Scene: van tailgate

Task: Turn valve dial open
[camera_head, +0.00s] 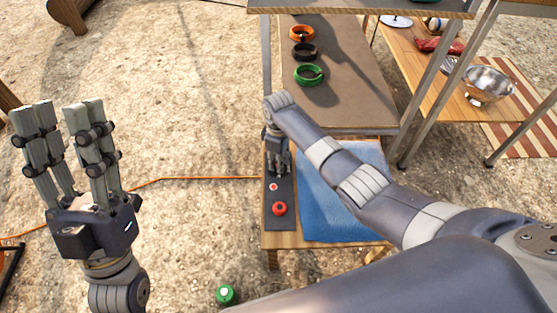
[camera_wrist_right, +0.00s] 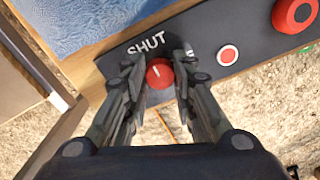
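The valve dial (camera_wrist_right: 160,73) is a small red knob with a white pointer mark on a dark panel (camera_wrist_right: 212,30) lettered "SHUT". In the right wrist view it sits between the fingers of my right gripper (camera_wrist_right: 158,85); I cannot tell whether they touch it. In the head view my right gripper (camera_head: 278,162) points down over the far end of the dark panel and hides the dial. My left gripper (camera_head: 70,155) is raised, open and empty over the ground at the left.
The panel also carries a white-ringed red button (camera_head: 273,187) and a larger red knob (camera_head: 279,209). A blue mat (camera_head: 340,222) lies beside it. A shelf (camera_head: 345,95) with coloured rings stands behind. A green canister (camera_head: 227,294) is on the ground.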

